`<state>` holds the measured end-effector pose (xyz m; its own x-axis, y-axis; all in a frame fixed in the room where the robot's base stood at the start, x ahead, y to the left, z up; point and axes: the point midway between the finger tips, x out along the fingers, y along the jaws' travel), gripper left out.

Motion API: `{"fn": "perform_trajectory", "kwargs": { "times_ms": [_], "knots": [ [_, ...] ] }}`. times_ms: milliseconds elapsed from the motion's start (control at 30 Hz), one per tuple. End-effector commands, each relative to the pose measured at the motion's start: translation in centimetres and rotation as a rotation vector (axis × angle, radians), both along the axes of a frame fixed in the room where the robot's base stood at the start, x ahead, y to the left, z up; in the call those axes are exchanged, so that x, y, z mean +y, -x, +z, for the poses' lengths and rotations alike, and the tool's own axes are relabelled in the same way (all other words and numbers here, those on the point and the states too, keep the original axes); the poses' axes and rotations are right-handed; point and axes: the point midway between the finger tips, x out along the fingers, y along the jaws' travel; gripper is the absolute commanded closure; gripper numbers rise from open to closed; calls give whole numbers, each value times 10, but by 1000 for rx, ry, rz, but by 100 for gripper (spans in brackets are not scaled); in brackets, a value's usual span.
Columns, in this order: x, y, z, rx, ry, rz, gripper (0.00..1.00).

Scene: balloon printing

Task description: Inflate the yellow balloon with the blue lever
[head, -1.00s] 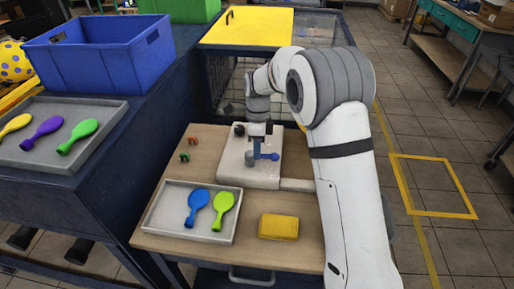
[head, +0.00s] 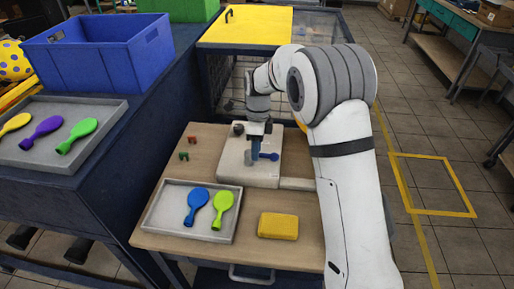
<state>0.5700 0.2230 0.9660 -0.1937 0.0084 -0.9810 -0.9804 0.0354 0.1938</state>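The white inflating station (head: 238,173) stands on the small wooden table, with a blue lever (head: 269,156) on top. My gripper (head: 256,150) points down at the lever's left end and overlaps it in the picture. I cannot tell whether it touches the lever, or whether its fingers are open or shut. A yellow balloon (head: 15,124) lies flat in the grey tray at the far left. A small yellow patch (head: 302,126) shows at the edge of my arm behind the station. My arm hides most of it, so I cannot tell what it is.
A grey tray (head: 160,222) on the table holds a blue and a lime balloon. A yellow block (head: 278,226) lies right of it. Red and green clips (head: 188,148) sit left of the station. A blue crate (head: 100,58) stands on the left bench.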

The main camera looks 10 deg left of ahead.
Motion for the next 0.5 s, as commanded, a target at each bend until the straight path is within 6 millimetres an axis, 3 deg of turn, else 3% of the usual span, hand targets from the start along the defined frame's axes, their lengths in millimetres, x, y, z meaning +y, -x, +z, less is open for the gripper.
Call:
{"fn": "perform_trajectory", "kwargs": {
  "times_ms": [267, 500],
  "knots": [
    [0, 0, 2, 1, 1, 1, 64],
    [0, -8, 34, -2, -1, 1, 64]
  ]
}}
